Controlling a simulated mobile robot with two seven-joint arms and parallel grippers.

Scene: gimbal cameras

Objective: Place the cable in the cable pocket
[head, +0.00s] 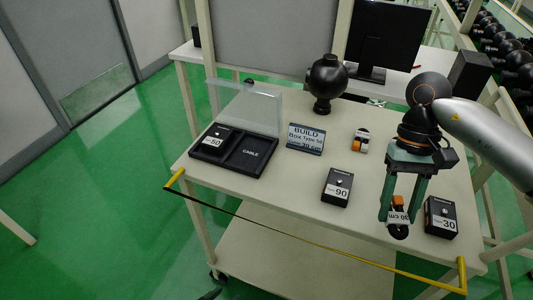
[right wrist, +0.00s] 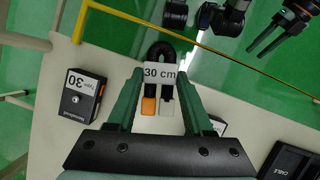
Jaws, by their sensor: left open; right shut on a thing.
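The cable (head: 398,232) is a short black loop with an orange and a white connector and a "30 cm" label. My right gripper (head: 398,219) is shut on it and holds it over the right front of the table. It also shows between the fingers in the right wrist view (right wrist: 158,52). The cable pocket (head: 252,155) is the empty right compartment, marked CABLE, of a black tray (head: 228,170) at the table's left. My left gripper (right wrist: 256,53) appears open and empty, beyond the table edge in the right wrist view.
Black boxes marked 90 (head: 337,187) and 30 (head: 440,217) stand on the table (head: 290,190). Another cable (head: 361,141), a BUILD sign (head: 306,139) and a clear panel (head: 250,105) stand farther back. A yellow-ended rail (head: 300,233) runs along the front edge.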

